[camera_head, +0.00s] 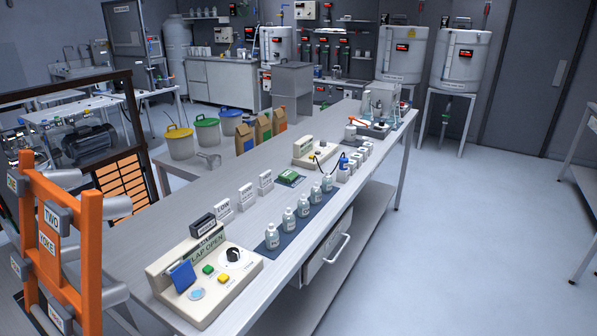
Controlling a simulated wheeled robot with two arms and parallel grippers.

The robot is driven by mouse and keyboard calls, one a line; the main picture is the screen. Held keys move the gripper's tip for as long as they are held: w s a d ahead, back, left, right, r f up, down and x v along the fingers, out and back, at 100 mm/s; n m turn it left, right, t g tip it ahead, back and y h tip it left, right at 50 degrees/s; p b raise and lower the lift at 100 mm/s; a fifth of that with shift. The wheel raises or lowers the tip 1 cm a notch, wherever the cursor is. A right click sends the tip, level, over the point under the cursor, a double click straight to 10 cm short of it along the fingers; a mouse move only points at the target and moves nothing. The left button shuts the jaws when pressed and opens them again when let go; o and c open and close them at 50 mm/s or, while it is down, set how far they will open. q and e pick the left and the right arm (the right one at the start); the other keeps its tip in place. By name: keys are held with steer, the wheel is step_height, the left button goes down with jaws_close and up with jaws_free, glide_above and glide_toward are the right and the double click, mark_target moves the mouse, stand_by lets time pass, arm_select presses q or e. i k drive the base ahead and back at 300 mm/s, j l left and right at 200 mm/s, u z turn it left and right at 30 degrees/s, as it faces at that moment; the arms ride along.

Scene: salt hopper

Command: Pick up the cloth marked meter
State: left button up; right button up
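I cannot pick out for certain a cloth marked meter; no label in the head view reads clearly as that. A small green item (289,177) lies on the long table, behind the bottles, and may be a folded cloth; its marking is too small to read. Neither of my grippers is in view.
Several small bottles (288,221) stand on a dark mat along the long table (150,220). White label cards (246,194) stand behind them. An orange frame (90,250) rises at the near left. The floor (450,230) right of the table is clear.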

mark_target(287, 177)
steer(key=i+l, duration=0.85)
steer(key=l, duration=0.25)
steer(key=i+l, duration=0.45)
steer(key=l, duration=0.15)
steer(key=i+l, duration=0.45)
steer(key=l+u, duration=0.05)
